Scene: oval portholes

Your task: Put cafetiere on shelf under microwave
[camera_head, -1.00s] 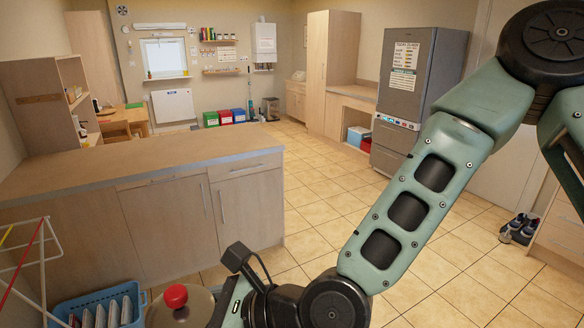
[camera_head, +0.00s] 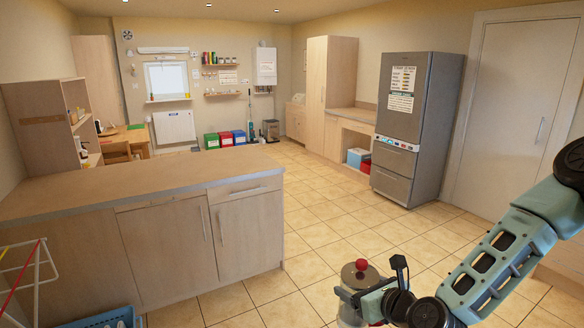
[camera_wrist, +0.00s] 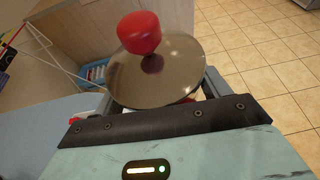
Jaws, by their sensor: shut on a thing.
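The cafetiere (camera_head: 351,308) has a metal lid with a red knob and a clear body, partly cut off at the bottom of the head view. My gripper (camera_head: 368,300) is shut on it and holds it upright at the lower middle. In the wrist view the cafetiere's lid and red knob (camera_wrist: 150,70) fill the space in front of my gripper (camera_wrist: 158,105). Its body is mostly hidden below the lid. No microwave or shelf under one can be made out.
A wooden counter (camera_head: 130,178) with cupboards stands at the left. A blue basket (camera_head: 105,320) and a drying rack (camera_head: 30,268) are at the lower left. A grey fridge (camera_head: 415,130) stands at the back right beside a white door (camera_head: 515,110). Tiled floor between is clear.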

